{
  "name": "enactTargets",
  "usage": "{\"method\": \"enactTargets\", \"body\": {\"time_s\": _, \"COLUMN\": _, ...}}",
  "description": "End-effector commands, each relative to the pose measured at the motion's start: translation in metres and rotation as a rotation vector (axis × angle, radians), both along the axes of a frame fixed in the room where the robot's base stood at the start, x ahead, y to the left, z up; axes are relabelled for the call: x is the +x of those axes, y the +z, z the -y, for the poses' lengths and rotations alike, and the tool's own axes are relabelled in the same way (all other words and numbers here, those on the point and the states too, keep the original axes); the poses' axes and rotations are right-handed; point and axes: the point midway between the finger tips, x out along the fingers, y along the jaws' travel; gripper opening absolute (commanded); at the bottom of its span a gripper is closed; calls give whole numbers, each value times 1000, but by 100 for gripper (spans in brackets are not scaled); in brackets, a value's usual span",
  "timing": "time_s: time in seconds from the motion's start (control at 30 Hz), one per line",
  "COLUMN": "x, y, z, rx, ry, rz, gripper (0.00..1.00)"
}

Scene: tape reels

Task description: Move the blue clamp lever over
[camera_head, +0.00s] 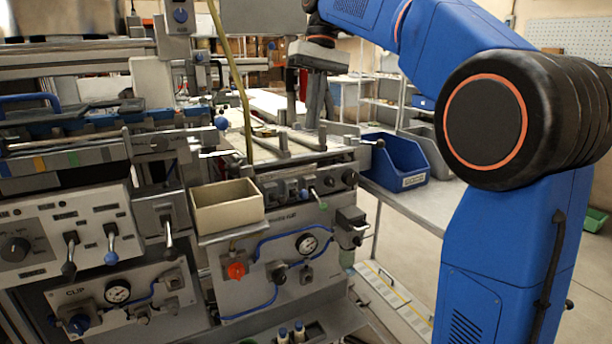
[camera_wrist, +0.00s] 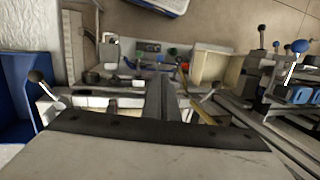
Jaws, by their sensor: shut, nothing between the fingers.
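A lever with a blue ball knob (camera_head: 221,123) stands at the right end of the clamp rail, behind the beige tray. A blue ball on a metal stem (camera_wrist: 299,46) shows at the right edge of the wrist view, likely the same lever. Another blue-tipped lever (camera_head: 110,258) hangs on the lower left front panel. My gripper (camera_head: 313,115) points down over the machine's top plate, right of the clamp lever and apart from it. In the wrist view its fingers (camera_wrist: 161,90) are together with nothing between them.
The beige tray (camera_head: 228,207) juts out from the machine's front. A yellowish pole (camera_head: 233,70) rises between the clamp lever and my gripper. A blue bin (camera_head: 392,162) stands on the bench at right. A black-knobbed lever (camera_head: 379,143) sticks out near it.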

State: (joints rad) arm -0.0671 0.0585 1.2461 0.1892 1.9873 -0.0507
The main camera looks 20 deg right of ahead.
Motion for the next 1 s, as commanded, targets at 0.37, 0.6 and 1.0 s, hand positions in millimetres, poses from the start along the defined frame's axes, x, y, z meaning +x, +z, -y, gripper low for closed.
{"method": "enactTargets", "body": {"time_s": 0.37, "x": 1, "y": 1, "z": 0, "rx": 1, "ry": 2, "rz": -3, "gripper": 0}}
{"method": "enactTargets", "body": {"time_s": 0.6, "x": -2, "y": -15, "z": -3, "rx": 1, "ry": 3, "rz": -4, "gripper": 0}}
{"method": "enactTargets", "body": {"time_s": 1.0, "x": -14, "y": -82, "z": -14, "rx": 1, "ry": 3, "rz": -4, "gripper": 0}}
